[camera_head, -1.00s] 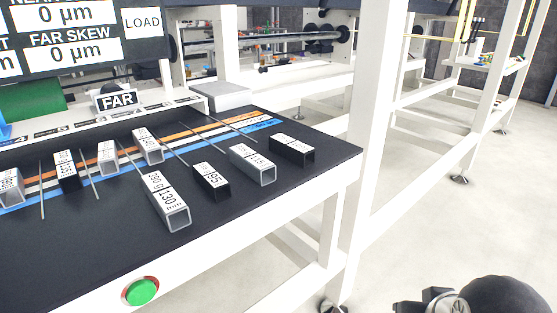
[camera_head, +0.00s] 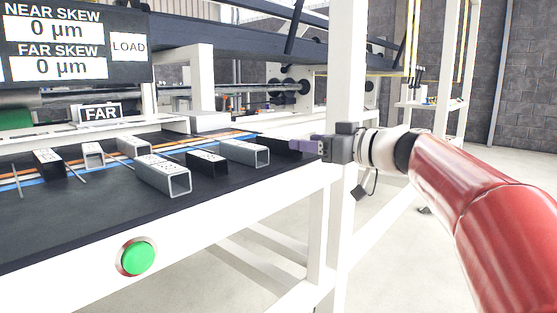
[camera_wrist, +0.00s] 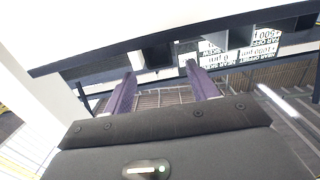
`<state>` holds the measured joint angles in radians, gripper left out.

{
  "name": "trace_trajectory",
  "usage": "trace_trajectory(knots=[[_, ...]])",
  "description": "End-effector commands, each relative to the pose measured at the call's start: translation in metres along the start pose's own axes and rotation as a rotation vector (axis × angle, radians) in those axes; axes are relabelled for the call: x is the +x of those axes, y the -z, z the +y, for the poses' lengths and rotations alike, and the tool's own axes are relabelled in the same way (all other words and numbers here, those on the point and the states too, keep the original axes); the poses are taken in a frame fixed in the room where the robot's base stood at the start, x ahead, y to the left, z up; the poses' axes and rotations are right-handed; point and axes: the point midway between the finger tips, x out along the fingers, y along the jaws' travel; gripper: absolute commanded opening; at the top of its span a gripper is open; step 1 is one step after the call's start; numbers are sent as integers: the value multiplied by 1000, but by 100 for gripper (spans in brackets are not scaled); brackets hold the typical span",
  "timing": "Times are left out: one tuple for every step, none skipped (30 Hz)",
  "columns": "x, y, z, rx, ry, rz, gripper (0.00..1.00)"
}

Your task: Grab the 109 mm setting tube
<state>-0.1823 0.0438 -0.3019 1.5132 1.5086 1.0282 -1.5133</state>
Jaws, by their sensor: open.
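My gripper (camera_head: 302,146) is open, its purple fingers pointing left at the table's right end. The rightmost black tube (camera_head: 276,142) lies just beyond the fingertips, partly hidden by them; whether they touch it I cannot tell. In the wrist view, the open fingers (camera_wrist: 163,88) have a dark tube end (camera_wrist: 157,54) ahead, between their tips, with nothing held. Other tubes lie to the left: a grey one (camera_head: 245,153), a black one (camera_head: 207,163) and a larger grey one (camera_head: 162,177). Their labels are too small to read now, so I cannot tell which is 109 mm.
The black tabletop (camera_head: 75,215) has striped bands and thin rods; more tubes lie at its left. A green button (camera_head: 137,257) is on the front edge. A screen (camera_head: 75,42) hangs above.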

Motion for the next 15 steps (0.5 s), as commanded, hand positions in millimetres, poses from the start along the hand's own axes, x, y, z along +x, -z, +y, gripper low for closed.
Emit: trace_trajectory(knots=[[6,2,0,-7,3,7,58],[10,2,0,-7,4,8,58],[15,2,0,-7,5,8,58],[18,3,0,-7,4,8,58],[21,3,0,-7,3,8,58],[24,3,0,-7,3,8,58],[26,3,0,-7,3,8,58],[29,2,0,-6,3,7,58],[32,2,0,-6,4,7,58],[35,1,-1,-5,4,6,58],[39,1,-1,-5,4,6,58],[45,0,-1,-5,4,5,58],[50,0,-2,-5,5,5,58],[55,-1,-2,-5,5,5,58],[61,-1,-2,-5,4,5,58]])
